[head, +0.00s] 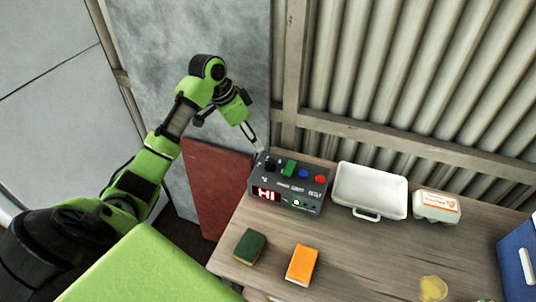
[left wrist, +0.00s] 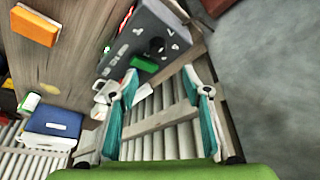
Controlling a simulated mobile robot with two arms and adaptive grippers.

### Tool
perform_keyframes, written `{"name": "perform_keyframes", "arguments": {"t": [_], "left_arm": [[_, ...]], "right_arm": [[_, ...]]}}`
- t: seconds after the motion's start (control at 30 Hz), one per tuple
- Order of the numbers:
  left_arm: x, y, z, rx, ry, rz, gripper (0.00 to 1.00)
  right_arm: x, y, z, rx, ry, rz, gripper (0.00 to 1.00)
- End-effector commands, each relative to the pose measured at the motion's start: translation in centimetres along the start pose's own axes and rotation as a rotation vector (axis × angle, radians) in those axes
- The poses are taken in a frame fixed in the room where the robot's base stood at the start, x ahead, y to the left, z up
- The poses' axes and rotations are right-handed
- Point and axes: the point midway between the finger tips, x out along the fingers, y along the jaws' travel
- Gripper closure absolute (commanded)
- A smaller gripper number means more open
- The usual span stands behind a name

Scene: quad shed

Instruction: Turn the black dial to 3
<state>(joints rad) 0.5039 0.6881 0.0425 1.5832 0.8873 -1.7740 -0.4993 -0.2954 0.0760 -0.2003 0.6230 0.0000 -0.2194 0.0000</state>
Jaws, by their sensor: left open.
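The dark grey control box (head: 288,204) stands at the table's left back corner, with a lit red display reading "HI". The black dial (head: 270,164) is on its upper left part, beside a green switch (head: 289,168), a blue button (head: 303,174) and a red button (head: 320,179). My left gripper (head: 256,147) is just behind and above the dial, open and empty. In the left wrist view the dial (left wrist: 156,46) lies ahead of the two teal fingers (left wrist: 161,74), apart from them. White digits ring the dial; its pointer setting is unreadable. My right gripper is not in view.
A white tray (head: 370,173) stands right of the box, then an egg carton (head: 436,206). A green sponge (head: 249,246) and an orange block (head: 301,265) lie in front. A blue bin (head: 519,255) is at right. Corrugated wall (head: 400,60) rises behind the table.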

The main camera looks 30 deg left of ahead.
Motion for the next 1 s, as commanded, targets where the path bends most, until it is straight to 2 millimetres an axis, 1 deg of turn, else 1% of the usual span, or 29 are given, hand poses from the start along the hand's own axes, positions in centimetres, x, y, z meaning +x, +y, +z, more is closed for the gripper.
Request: {"name": "perform_keyframes", "arguments": {"t": [0.07, 0.17, 0.33, 0.5, 0.6, 0.7, 0.8, 1.0], "left_arm": [[0.4, -0.1, -0.1, 0.000, 0.002, 0.005, 0.56], [1.8, 0.1, -0.1, -0.002, 0.001, 0.008, 0.56], [5.4, 0.1, -0.1, -0.002, 0.000, 0.007, 0.56], [9.0, 0.1, -0.1, -0.002, 0.000, 0.005, 0.56], [10.8, 0.1, -0.1, -0.001, 0.000, 0.005, 0.56], [12.1, 0.0, -0.1, -0.002, 0.002, 0.003, 0.56], [12.9, 0.0, -0.1, 0.000, 0.002, 0.002, 0.56], [13.5, 0.0, -0.1, 0.000, 0.002, 0.000, 0.56]], "right_arm": [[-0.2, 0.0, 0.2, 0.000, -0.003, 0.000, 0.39], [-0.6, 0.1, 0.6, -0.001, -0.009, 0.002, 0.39], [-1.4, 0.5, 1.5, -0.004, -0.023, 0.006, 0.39], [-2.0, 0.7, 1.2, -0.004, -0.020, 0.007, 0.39], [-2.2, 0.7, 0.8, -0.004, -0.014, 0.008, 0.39], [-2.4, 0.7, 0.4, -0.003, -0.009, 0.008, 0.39], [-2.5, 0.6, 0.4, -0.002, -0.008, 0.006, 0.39], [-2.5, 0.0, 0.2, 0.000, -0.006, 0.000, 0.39]]}}
